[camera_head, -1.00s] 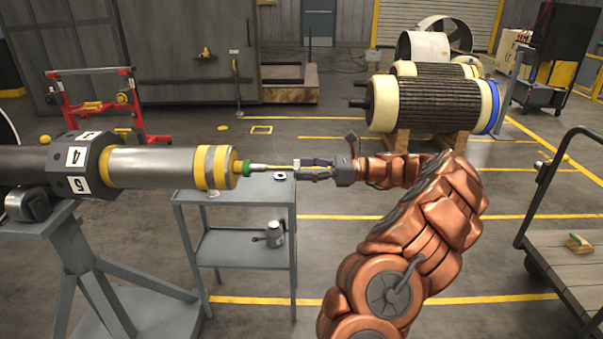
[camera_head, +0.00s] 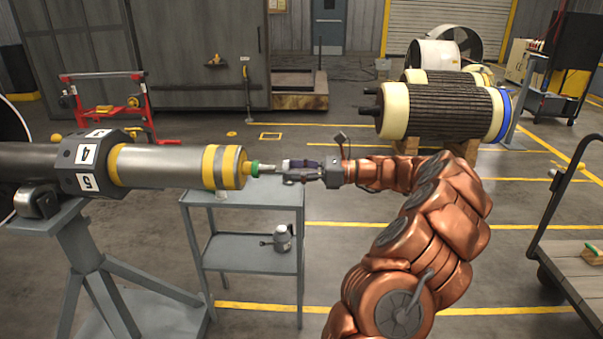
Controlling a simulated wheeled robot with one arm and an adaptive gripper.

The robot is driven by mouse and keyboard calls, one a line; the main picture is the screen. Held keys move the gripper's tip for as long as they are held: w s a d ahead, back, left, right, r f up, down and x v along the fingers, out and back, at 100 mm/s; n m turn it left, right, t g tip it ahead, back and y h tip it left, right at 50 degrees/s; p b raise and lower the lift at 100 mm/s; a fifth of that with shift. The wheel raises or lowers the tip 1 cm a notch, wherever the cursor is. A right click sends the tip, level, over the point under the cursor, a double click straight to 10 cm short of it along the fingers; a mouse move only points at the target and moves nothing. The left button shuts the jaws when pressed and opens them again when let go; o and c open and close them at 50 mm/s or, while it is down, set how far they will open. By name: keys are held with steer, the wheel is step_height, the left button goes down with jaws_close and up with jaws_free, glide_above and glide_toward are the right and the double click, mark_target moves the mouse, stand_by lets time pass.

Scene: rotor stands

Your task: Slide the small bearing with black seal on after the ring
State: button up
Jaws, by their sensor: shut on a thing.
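The thin pale shaft end (camera_head: 266,168) sticks out to the right from the large grey rotor shaft (camera_head: 160,165). A green ring (camera_head: 254,168) sits at its base, against the yellow-banded end. My gripper (camera_head: 281,170) reaches in from the right, level with the shaft, with its fingertips at the shaft's tip. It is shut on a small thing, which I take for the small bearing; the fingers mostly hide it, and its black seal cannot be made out. Whether it is around the shaft or just off the tip cannot be told.
A grey cart (camera_head: 245,193) stands under the shaft end, with a small metal can (camera_head: 282,238) on its lower shelf. A grey stand (camera_head: 75,235) bears the rotor. A flat trolley (camera_head: 580,270) is at the right.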

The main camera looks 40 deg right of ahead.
mark_target(271, 169)
steer(key=shift+w+a+r+p, duration=0.1)
steer(key=shift+w+a+p, duration=0.15)
steer(key=shift+a+p, duration=0.15)
steer(key=shift+p+x, duration=1.35)
steer(key=shift+x, duration=1.25)
stand_by(1.7)
steer(key=o, duration=1.2)
steer(key=shift+c, duration=0.2)
steer(key=o, duration=0.3)
steer(key=shift+p+v, duration=1.65)
steer(key=shift+v, duration=2.85)
